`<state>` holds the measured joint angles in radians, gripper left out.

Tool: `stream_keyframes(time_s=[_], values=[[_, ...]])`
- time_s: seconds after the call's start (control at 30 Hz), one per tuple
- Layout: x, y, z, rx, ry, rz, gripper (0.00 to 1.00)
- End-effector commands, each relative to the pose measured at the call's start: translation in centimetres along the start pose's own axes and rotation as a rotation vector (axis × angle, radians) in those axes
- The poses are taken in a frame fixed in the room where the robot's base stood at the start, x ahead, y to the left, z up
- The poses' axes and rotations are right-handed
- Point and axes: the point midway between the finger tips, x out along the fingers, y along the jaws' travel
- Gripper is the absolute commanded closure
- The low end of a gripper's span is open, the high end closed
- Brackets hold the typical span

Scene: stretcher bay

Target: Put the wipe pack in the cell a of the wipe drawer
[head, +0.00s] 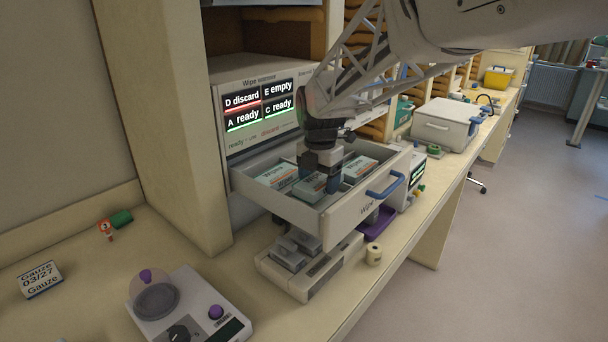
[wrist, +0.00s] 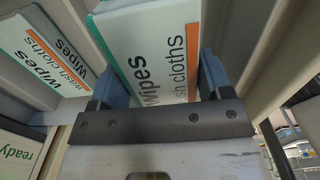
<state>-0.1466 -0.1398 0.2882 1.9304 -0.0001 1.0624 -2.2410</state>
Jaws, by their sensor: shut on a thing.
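The wipe drawer (head: 350,217) is pulled out, with a blue handle on its front. My gripper (head: 318,186) points down into it, shut on a white wipe pack (head: 309,188) with an orange stripe. In the wrist view the fingers (wrist: 160,88) flank this held pack (wrist: 146,38). It is within the drawer's outline; whether it touches the floor of a cell is hidden. Another wipe pack (head: 275,175) lies to the left, also in the wrist view (wrist: 40,55), and another wipe pack (head: 360,169) to the right. No cell letters are readable inside the drawer.
A screen (head: 259,105) above the drawer reads D discard, E empty, A ready, C ready. Below the drawer is a grey device (head: 308,268). A scale (head: 187,309) and a gauze pack (head: 39,279) stand on the counter at left. A white box (head: 445,122) stands further right.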

Motion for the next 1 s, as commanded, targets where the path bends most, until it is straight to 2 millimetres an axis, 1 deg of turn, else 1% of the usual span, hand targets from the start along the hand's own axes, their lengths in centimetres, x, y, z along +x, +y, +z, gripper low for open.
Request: stream_keyframes(time_s=[0.17, 0.3, 0.43, 0.93, 0.97, 1.0], values=[[0.8, 0.0, 0.0, 0.0, 0.001, -0.002, 0.54], [2.4, 0.0, 0.0, 0.0, 0.001, -0.002, 0.54], [3.5, 0.0, 0.0, 0.0, 0.001, -0.001, 0.54], [4.0, 0.0, 0.0, 0.0, 0.0, 0.0, 0.54], [4.0, 0.0, 0.0, 0.0, 0.0, 0.0, 0.25], [4.0, 0.0, 0.0, 0.0, 0.0, 0.0, 0.19]])
